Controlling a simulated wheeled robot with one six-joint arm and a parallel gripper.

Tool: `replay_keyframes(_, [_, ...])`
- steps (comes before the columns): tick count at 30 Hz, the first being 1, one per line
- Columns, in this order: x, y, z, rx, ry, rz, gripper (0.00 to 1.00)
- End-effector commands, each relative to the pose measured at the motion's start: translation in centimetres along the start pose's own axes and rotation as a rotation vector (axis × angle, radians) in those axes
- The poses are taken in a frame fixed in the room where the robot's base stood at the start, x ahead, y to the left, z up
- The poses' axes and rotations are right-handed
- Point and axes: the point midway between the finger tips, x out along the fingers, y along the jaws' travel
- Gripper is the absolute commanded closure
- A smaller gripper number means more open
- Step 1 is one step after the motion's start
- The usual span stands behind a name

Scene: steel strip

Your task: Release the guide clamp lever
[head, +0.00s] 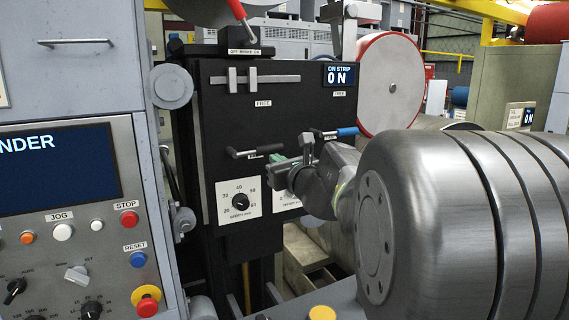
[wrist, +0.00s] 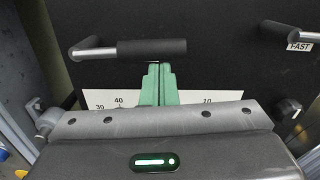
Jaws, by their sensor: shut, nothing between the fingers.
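A lever with a black grip (head: 255,151) sticks out from the dark panel above the left dial; I take it as the guide clamp lever. In the wrist view its grip (wrist: 150,47) lies level across the upper part, on a bent metal rod at its left end. My gripper (head: 276,161) has green fingers and is at the right end of this grip in the head view. In the wrist view the shut, empty gripper (wrist: 158,70) points up at the grip's underside. I cannot tell whether the fingertips touch it. The small label by the lever is unreadable.
The guide dial (head: 239,200) is below, partly hidden in the wrist view. A red-handled lever (head: 238,10) is above. The grey control console (head: 75,170) stands left.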

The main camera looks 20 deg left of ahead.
Motion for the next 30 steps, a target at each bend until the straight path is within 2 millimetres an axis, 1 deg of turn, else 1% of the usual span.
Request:
replay_keyframes(8, [0.1,-0.2,1.3,-0.122,-0.003,0.006,1.0])
replay_keyframes(20, [0.2,-0.1,4.9,-0.489,-0.004,0.024,1.0])
replay_keyframes(30, [0.3,0.9,7.5,-0.778,-0.005,0.039,1.0])
